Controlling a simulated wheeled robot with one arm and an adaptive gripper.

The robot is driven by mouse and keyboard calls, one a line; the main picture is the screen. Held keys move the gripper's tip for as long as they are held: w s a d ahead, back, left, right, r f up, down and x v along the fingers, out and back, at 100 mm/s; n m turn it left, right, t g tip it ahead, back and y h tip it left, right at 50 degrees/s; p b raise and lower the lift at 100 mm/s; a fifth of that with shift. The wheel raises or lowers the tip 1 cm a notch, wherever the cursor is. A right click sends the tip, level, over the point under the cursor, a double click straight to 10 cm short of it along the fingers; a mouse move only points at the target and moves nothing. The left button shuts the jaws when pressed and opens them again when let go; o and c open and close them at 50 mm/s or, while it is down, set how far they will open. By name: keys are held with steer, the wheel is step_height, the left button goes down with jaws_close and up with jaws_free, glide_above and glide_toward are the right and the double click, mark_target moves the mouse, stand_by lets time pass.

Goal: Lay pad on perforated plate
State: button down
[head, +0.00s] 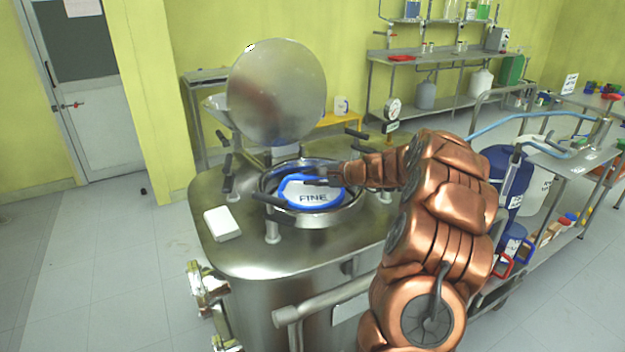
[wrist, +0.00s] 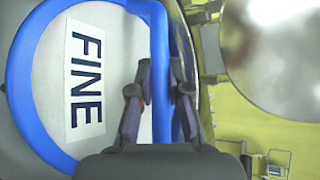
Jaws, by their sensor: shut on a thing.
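The pad (head: 312,196) is a white disc with a blue rim and a label reading "FINE". It sits within the round steel opening (head: 352,210) of the vessel top in the head view. The pad also fills the left of the wrist view (wrist: 120,60). My gripper (head: 322,178) is shut on the blue bar (wrist: 160,75) at the pad's edge, with a finger on each side of it. The perforated plate cannot be seen; the pad covers the inside of the opening. I cannot tell whether the pad touches anything beneath it.
The round steel lid (head: 277,92) stands open behind the opening. Dark clamp handles stand around the rim. A white block (head: 222,223) lies on the vessel top (head: 255,255) at left. A side table with blue containers (head: 502,180) is at right.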

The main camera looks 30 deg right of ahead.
steer(key=shift+f, duration=0.25)
steer(key=shift+f+b, duration=0.5)
steer(key=shift+f, duration=0.1)
steer(key=c, duration=1.1)
jaws_free()
steer(key=shift+r, duration=0.1)
